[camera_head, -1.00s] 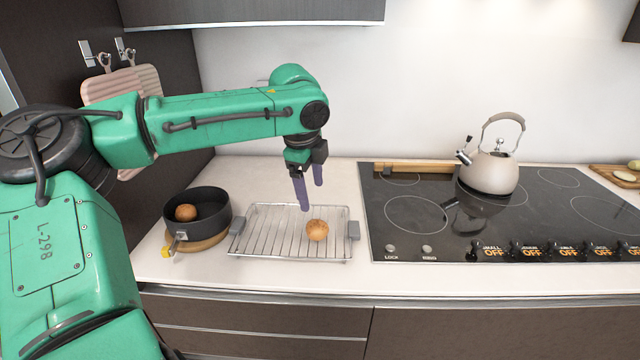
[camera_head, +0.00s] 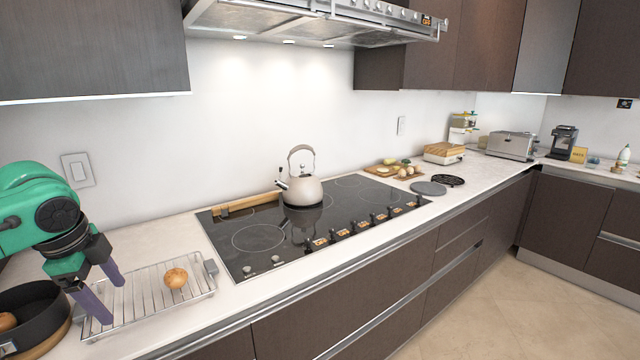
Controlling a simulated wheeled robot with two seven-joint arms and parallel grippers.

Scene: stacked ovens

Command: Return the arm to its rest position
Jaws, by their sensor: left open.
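My left gripper (camera_head: 104,294) is at the lower left, with its two purple fingers spread apart and nothing between them. It points down over the left part of the wire rack (camera_head: 150,292). A round brown bun (camera_head: 176,278) lies on the right part of the rack, apart from the fingers. My green left arm comes in from the left edge and is mostly cut off. My right gripper is not in view.
A black pot (camera_head: 38,312) with a bun inside is at the lower left edge, close to the gripper. The cooktop (camera_head: 258,238) with a kettle (camera_head: 302,190) is to the right. A range hood (camera_head: 310,22) hangs above. Floor (camera_head: 520,300) is clear at right.

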